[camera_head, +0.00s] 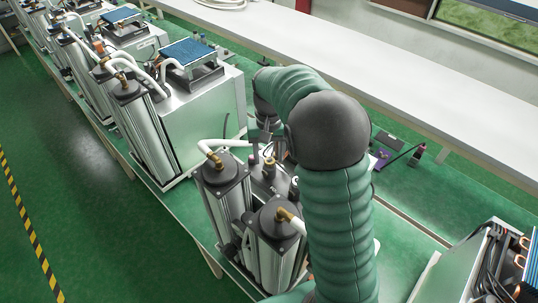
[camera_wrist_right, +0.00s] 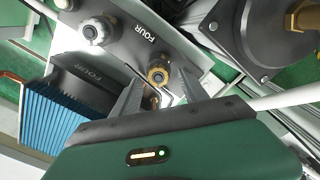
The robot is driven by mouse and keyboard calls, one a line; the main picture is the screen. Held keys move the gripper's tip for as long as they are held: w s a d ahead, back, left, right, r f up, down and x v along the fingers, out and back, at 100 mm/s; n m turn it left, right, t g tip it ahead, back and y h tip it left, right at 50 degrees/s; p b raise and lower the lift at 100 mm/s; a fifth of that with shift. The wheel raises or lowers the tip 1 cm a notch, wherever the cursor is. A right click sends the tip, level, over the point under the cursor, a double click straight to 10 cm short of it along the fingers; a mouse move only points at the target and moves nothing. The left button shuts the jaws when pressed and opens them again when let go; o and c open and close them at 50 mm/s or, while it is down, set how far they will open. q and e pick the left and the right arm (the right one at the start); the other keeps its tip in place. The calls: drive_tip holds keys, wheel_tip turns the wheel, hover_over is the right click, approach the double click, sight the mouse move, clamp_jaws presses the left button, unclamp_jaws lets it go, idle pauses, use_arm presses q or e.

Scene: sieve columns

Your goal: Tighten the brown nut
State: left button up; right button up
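The brown nut (camera_wrist_right: 157,75) is a brass-brown hex fitting on a dark panel marked "FOUR" in the right wrist view. In the head view, a brass fitting (camera_head: 269,161) that looks like it stands among the columns of the middle unit. My right gripper (camera_wrist_right: 158,80) has its two dark fingers apart, one on each side of the nut. A gap seems to show on both sides; contact cannot be told. My left gripper is out of view.
Two sieve columns with brass elbows (camera_head: 290,218) and a white hose (camera_head: 222,144) stand close by. In the wrist view, a silver knob (camera_wrist_right: 98,29) and a blue-finned block (camera_wrist_right: 62,110) are near. A silver unit (camera_head: 205,115) stands behind left on the green bench.

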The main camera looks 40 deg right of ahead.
drive_tip(key=shift+r, duration=0.2)
wheel_tip(320, 180, up, 8)
drive_tip(key=b, duration=0.3)
wheel_tip(320, 180, up, 8)
hover_over(269, 158)
drive_tip(key=shift+r, duration=0.1)
